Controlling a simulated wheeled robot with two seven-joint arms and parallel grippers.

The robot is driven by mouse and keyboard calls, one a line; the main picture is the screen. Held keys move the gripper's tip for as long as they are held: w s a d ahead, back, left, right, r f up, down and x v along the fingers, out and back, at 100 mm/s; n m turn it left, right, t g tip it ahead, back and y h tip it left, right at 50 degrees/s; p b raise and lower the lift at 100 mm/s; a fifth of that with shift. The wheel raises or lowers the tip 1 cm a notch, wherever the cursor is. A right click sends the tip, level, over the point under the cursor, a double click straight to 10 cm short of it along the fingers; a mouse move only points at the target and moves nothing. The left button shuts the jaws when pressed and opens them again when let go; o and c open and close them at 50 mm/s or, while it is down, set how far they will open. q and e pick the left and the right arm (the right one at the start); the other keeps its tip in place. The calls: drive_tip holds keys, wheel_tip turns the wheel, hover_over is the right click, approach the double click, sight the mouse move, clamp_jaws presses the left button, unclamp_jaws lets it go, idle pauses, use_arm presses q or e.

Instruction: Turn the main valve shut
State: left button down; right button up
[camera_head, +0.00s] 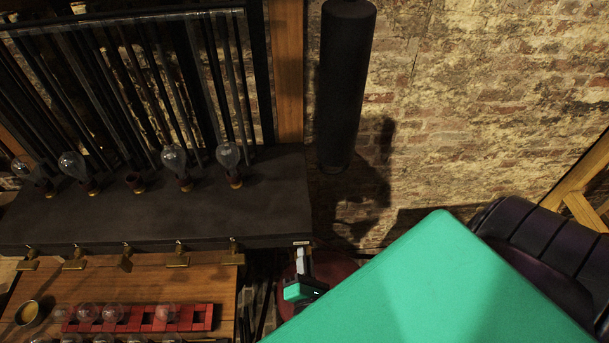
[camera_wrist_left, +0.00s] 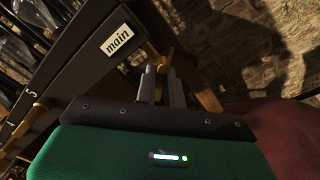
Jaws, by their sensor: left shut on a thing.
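The main valve's brass handle (camera_wrist_left: 161,57) shows in part in the left wrist view, beside the white "main" label (camera_wrist_left: 117,41) on the dark bench edge. My left gripper (camera_wrist_left: 162,80) is shut on the main valve, with its grey fingers reaching to the brass piece. In the head view my left gripper (camera_head: 301,257) is at the right front corner of the dark bench, just under a small pale label. The fingers hide most of the valve there, so its angle is hard to tell.
Several brass valves (camera_head: 178,256) line the dark bench's (camera_head: 150,215) front edge to the left. Glass bulbs (camera_head: 174,165) stand on it. A wooden table (camera_head: 130,285) holds a red rack (camera_head: 195,318) and a small bowl (camera_head: 28,313). A black cylinder (camera_head: 345,80) hangs before the brick wall.

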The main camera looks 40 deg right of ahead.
use_arm(q)
drive_tip(key=shift+s+f+m+p, duration=0.1)
drive_tip(key=shift+m+p, duration=0.2)
drive_tip(key=shift+m, duration=1.75)
drive_tip(key=shift+f+m+p, duration=0.1)
drive_tip(key=shift+m+p, duration=0.15)
drive_tip(key=shift+m, duration=1.8)
drive_tip(key=c, duration=1.5)
unclamp_jaws()
